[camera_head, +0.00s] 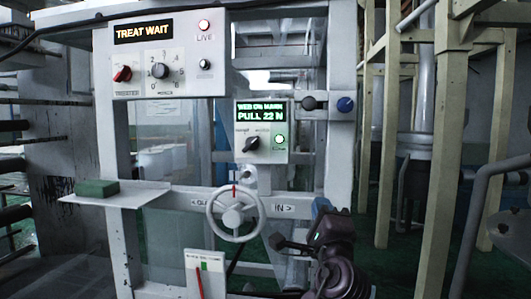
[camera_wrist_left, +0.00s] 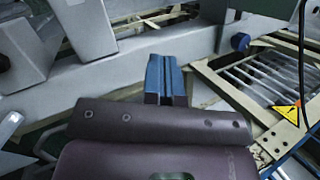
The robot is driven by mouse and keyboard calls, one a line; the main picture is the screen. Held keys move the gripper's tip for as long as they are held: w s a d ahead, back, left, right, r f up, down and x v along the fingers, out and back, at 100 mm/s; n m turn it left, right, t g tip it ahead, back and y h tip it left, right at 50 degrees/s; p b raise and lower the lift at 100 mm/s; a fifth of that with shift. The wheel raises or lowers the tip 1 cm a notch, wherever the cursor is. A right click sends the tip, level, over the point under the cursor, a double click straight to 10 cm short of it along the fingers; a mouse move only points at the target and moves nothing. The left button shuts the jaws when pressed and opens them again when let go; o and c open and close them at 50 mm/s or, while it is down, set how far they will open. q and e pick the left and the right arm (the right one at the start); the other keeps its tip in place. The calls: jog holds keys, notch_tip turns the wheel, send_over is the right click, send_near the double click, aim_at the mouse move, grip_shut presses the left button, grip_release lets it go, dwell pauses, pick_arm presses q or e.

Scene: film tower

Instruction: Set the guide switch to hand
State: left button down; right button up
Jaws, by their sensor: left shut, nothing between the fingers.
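A black rotary knob (camera_head: 252,144) sits on a small white panel (camera_head: 244,156) below a green-lit display (camera_head: 261,112) reading "PULL 22 N". It looks like the guide switch. Its lettering is too small to read, and its setting cannot be told for certain. The wrist view shows the blue fingers (camera_wrist_left: 165,78) together and empty. My right gripper is not in view.
A handwheel (camera_head: 232,214) stands out below the panel, left of my gripper. A dark ball knob (camera_head: 309,103) and a blue knob (camera_head: 345,104) stick out right of the display. A shelf (camera_head: 120,199) holds a green block (camera_head: 97,188). An upper panel reads "TREAT WAIT" (camera_head: 144,31).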

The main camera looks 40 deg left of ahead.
pick_arm(q)
jog(key=s+a+r+g+y, duration=0.2)
jog(key=s+r+g+y, duration=0.2)
jog(key=s+g+y, duration=0.1)
jog(key=shift+a+g+y, duration=0.3)
jog(key=shift+g+y, duration=0.5)
jog(key=shift+g, duration=0.4)
jog(key=shift+w, duration=0.1)
